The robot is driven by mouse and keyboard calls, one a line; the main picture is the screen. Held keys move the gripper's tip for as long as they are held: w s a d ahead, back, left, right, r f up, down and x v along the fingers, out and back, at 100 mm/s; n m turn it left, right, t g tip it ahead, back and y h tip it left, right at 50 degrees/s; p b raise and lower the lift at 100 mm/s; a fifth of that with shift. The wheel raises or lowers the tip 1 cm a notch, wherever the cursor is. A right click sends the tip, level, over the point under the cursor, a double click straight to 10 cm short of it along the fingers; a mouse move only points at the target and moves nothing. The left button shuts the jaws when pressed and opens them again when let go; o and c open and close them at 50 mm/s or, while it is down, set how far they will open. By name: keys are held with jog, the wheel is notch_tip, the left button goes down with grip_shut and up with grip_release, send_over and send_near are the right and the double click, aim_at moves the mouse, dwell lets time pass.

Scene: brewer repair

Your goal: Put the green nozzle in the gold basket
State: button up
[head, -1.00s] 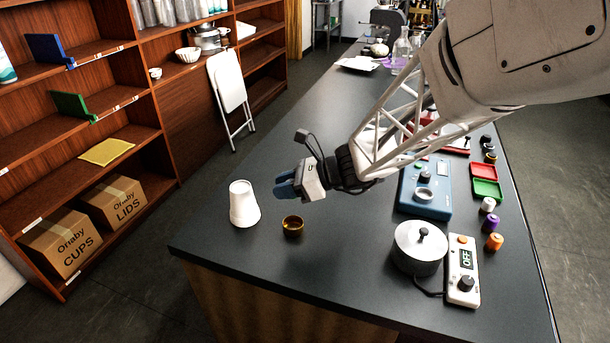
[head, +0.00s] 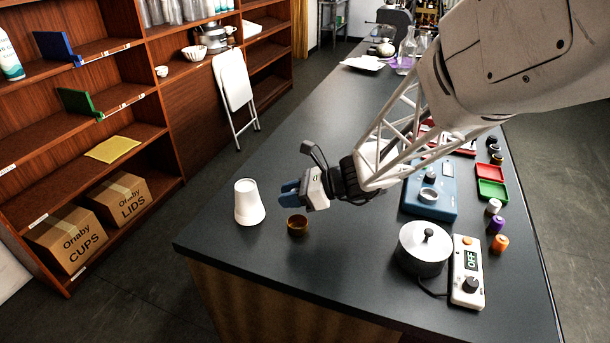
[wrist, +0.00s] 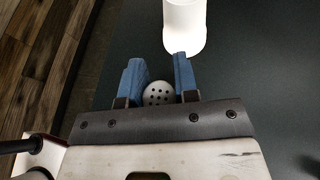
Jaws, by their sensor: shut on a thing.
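My gripper (head: 288,193) is held above the dark counter, its blue fingers pointing left in the head view. In the wrist view, the fingers (wrist: 160,80) are closed on a pale round piece with dark holes (wrist: 158,94). No green shows on this piece, so I cannot tell from its colour that it is the green nozzle; the head view does not show it clearly. The basket does not show in the wrist view.
A white cup stack (head: 249,203) stands left of the basket, and beyond the fingertips in the wrist view (wrist: 185,25). A grey pot (head: 424,248), a white control box (head: 467,272) and a blue device (head: 430,192) stand right. The counter's middle is clear.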

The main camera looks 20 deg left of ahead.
jog(key=shift+f, duration=2.7)
jog(key=o, duration=1)
notch_tip(320, 180, up, 7)
jog(key=shift+d, duration=0.1)
